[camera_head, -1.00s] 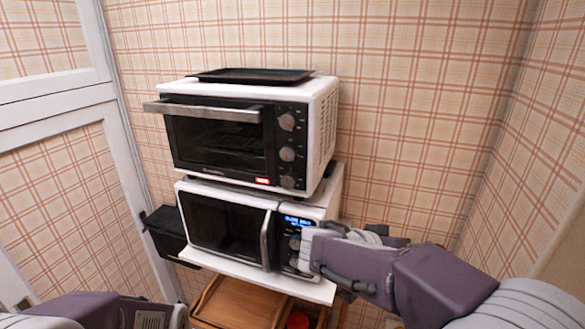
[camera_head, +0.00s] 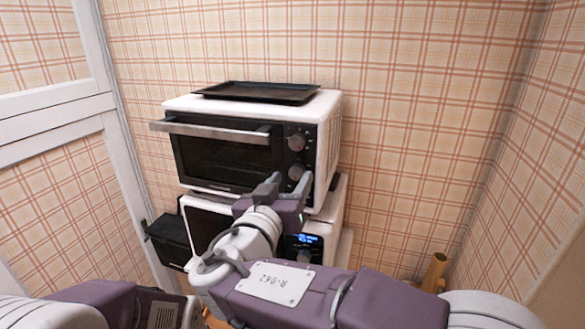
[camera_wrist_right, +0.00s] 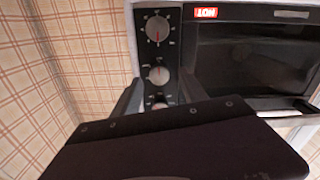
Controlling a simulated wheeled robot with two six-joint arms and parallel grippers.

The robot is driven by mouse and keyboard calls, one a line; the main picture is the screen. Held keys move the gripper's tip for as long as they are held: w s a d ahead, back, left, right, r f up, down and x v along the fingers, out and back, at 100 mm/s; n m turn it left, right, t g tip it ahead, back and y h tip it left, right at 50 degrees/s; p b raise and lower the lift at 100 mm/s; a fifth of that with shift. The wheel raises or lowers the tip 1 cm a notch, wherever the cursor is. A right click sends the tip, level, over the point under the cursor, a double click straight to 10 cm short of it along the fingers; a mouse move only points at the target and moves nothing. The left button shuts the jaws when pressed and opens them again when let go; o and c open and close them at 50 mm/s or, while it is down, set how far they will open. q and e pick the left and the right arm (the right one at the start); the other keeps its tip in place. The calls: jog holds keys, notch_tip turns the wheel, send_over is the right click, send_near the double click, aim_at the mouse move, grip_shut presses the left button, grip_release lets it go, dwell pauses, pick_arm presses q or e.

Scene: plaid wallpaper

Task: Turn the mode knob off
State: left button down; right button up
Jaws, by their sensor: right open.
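The white toaster oven (camera_head: 330,125) has a dark control panel on its right side with a column of knobs. The top knob (camera_head: 296,141) and middle knob (camera_head: 296,172) show in the head view; my right gripper (camera_head: 288,184) hides the lower panel. In the right wrist view, which is inverted, the bottom knob (camera_wrist_right: 157,28), middle knob (camera_wrist_right: 159,74) and partly hidden top knob (camera_wrist_right: 157,106) show. My right gripper (camera_wrist_right: 158,92) is open and empty, its fingers either side of the knob column. Contact is unclear. I cannot read which knob is the mode knob.
A black tray (camera_head: 258,92) lies on the oven. A white microwave (camera_head: 330,213) stands below, partly behind my right arm. A black box (camera_head: 168,240) is left of it. Plaid walls close in behind and right. My left arm is low at the left, its fingers out of frame.

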jog(key=shift+x, duration=1)
pick_arm(q)
jog(key=shift+r, duration=0.45)
pick_arm(e)
jog(key=shift+s, duration=0.1)
grip_shut()
pick_arm(q)
jog(key=shift+f, duration=0.1)
